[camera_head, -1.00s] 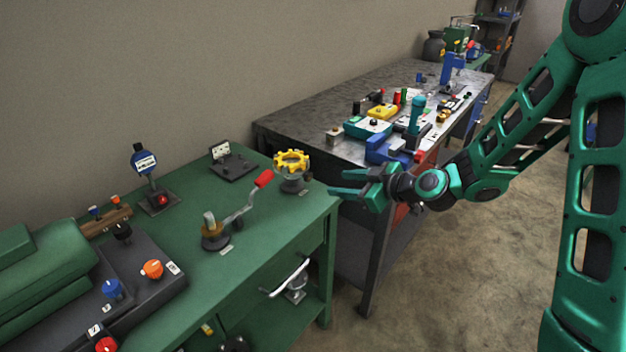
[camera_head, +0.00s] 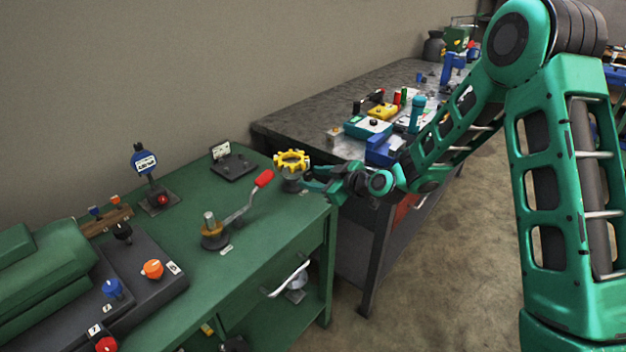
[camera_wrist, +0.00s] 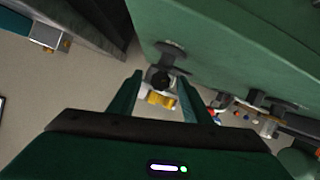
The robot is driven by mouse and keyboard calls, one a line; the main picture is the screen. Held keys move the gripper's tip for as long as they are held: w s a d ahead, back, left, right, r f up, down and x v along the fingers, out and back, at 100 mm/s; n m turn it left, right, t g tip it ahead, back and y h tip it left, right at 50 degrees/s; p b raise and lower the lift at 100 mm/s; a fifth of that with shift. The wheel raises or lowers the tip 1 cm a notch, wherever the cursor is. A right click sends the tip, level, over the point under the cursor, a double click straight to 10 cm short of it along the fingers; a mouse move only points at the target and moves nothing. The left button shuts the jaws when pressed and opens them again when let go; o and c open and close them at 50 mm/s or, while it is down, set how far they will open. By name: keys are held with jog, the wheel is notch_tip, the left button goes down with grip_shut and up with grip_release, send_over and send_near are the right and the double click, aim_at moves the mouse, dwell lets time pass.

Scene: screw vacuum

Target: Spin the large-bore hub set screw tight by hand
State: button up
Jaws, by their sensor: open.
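A yellow toothed wheel (camera_head: 292,159) sits on a grey post at the green table's right corner; I take this to be the hub. It also shows in the wrist view (camera_wrist: 160,99). A dark round knob (camera_wrist: 157,79), probably the set screw, faces the wrist camera from the hub's side. In the head view the knob is hidden by my gripper. My gripper (camera_head: 307,179) is open at the hub's right side. In the wrist view its fingertips (camera_wrist: 161,80) appear on either side of the knob, with gaps; I cannot tell whether they reach it in depth.
A crank with a red handle (camera_head: 264,178) stands left of the hub on the green table (camera_head: 245,262). A gauge (camera_head: 143,161) and a dark plate with a socket (camera_head: 232,165) are behind. A metal bench (camera_head: 300,124) with several tools stands behind my arm.

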jog(key=shift+w+a, duration=0.1)
jog(key=c, duration=1)
jog(key=shift+c, duration=0.2)
jog(key=shift+w+d+m+g+y, duration=0.2)
jog(key=shift+m+g+y, duration=0.3)
jog(key=shift+m, duration=0.5)
jog(key=shift+m+g+y, duration=0.4)
jog(key=shift+m+g, duration=0.2)
jog(key=shift+m, duration=0.4)
jog(key=m+y, duration=0.1)
jog(key=m, duration=0.1)
jog(key=m+g+y, duration=0.1)
jog(key=m, duration=0.1)
jog(key=shift+w+d+f+g, duration=0.1)
jog(key=shift+w+f+g, duration=0.05)
jog(key=shift+g, duration=0.15)
